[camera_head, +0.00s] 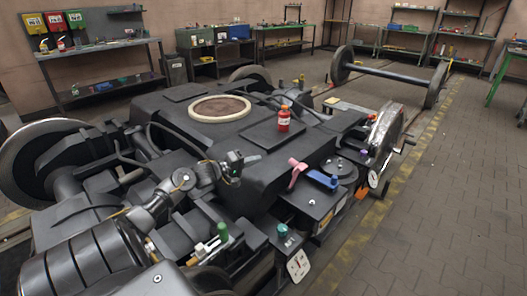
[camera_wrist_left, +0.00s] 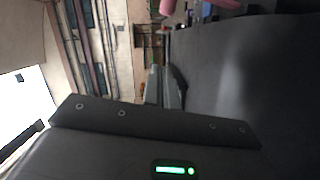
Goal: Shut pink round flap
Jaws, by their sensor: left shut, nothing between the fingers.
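A pink flap-like part (camera_head: 296,173) with a rounded upper end stands tilted up on the dark housing in the head view, left of a blue part. A bit of pink (camera_wrist_left: 167,6) also shows at the top edge of the left wrist view, cut off by the frame. My left gripper (camera_head: 240,163) is shut and empty, left of the pink part and apart from it, above the dark bogie frame. My right gripper is not in view.
A blue lever-like part (camera_head: 322,179) sits close right of the pink part. A red bottle (camera_head: 284,119) stands on the bogie (camera_head: 160,108) behind it, near a cream ring (camera_head: 220,108). A large wheel with a gauge (camera_head: 386,135) is to the right. Open floor lies further right.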

